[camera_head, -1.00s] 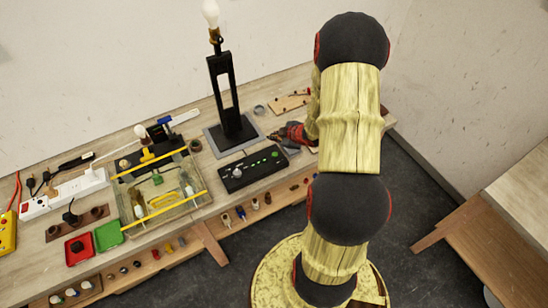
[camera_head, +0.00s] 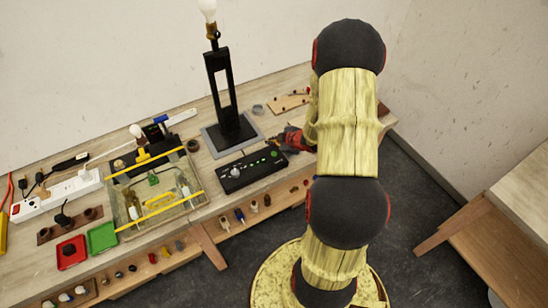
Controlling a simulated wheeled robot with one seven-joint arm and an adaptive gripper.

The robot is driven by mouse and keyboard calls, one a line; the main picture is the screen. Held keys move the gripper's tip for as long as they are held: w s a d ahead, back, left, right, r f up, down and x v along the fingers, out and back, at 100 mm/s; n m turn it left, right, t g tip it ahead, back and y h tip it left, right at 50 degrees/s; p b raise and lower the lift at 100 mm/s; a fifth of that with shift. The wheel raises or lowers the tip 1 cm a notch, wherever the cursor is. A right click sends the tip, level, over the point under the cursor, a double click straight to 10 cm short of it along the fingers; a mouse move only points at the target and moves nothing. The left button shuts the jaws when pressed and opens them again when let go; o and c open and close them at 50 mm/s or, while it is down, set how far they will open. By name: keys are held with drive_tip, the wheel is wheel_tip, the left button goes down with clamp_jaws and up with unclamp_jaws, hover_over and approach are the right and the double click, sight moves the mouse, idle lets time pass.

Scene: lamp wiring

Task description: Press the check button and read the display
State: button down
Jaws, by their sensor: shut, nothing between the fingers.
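The black check box (camera_head: 251,170) lies on the bench in front of the lamp. It has a pale round knob (camera_head: 235,173) at its left, a row of small green lights along its top, and a larger green spot (camera_head: 274,154) at its right end. I cannot tell for certain which part is the button, and no readable display text shows. The black lamp (camera_head: 222,98) stands upright on a grey mat with a bulb on top. My gripper (camera_head: 271,140) is shut and empty, just behind the box's right end; contact cannot be told.
A clear tray (camera_head: 205,205) with yellow bars stands left of the box. Red (camera_head: 71,253) and green (camera_head: 102,237) trays and a white power strip (camera_head: 58,195) are further left. A wooden board (camera_head: 288,104) lies behind my gripper. Small parts sit on the lower front shelf.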

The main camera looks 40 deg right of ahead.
sight(273, 155)
drive_tip(key=shift+f+b, duration=1.45)
drive_tip(key=shift+f, duration=0.8)
drive_tip(key=shift+f+b, duration=0.3)
drive_tip(key=shift+f, duration=0.1)
drive_tip(key=shift+f, duration=0.35)
idle(0.5)
drive_tip(key=shift+r+p, duration=0.45)
drive_tip(key=shift+r, duration=0.35)
drive_tip(key=shift+r, duration=0.1)
wheel_tip(273, 155, up, 5)
drive_tip(key=p, duration=0.4)
